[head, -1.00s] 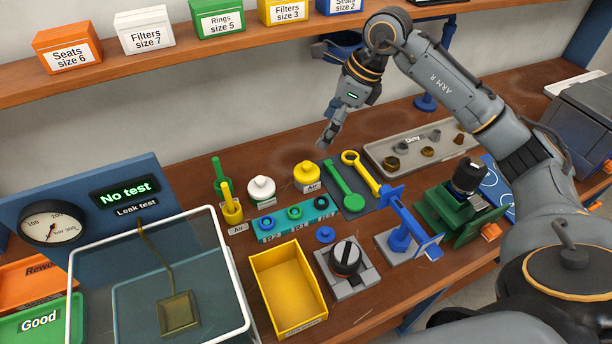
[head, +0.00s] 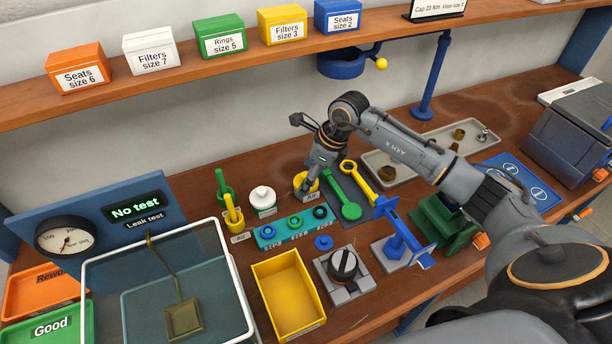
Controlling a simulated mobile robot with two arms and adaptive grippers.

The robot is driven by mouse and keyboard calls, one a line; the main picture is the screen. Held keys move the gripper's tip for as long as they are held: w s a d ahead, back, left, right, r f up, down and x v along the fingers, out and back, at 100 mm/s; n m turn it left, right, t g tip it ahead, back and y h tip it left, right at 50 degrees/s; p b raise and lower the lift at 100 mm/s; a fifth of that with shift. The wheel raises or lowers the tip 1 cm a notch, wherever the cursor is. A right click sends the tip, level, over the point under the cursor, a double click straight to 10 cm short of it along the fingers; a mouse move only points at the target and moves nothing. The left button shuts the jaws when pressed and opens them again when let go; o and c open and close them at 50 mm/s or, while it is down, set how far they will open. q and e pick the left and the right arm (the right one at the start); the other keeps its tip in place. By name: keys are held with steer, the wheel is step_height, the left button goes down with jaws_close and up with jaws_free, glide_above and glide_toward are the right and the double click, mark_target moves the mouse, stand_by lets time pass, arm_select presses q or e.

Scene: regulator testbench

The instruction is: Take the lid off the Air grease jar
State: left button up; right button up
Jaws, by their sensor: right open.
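The Air grease jar (head: 315,187) is small and yellow and stands on the bench behind the row of rings, with a label in front. My right gripper (head: 304,188) comes down over it from above. Its jaws are open, with the fingers at the jar's lid and hiding much of it. I cannot tell whether the fingers touch the lid. My left gripper is not in view.
A white jar (head: 262,198) stands just left of the yellow one. Green and yellow brush pots (head: 233,219) are further left. A teal ring rack (head: 268,237) lies in front, and a green and a yellow wrench (head: 359,180) lie to the right.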

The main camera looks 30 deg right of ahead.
steer(key=shift+a+f, duration=0.1)
steer(key=shift+f, duration=0.05)
steer(key=shift+c, duration=0.2)
steer(key=c, duration=0.8)
steer(key=shift+r, duration=0.2)
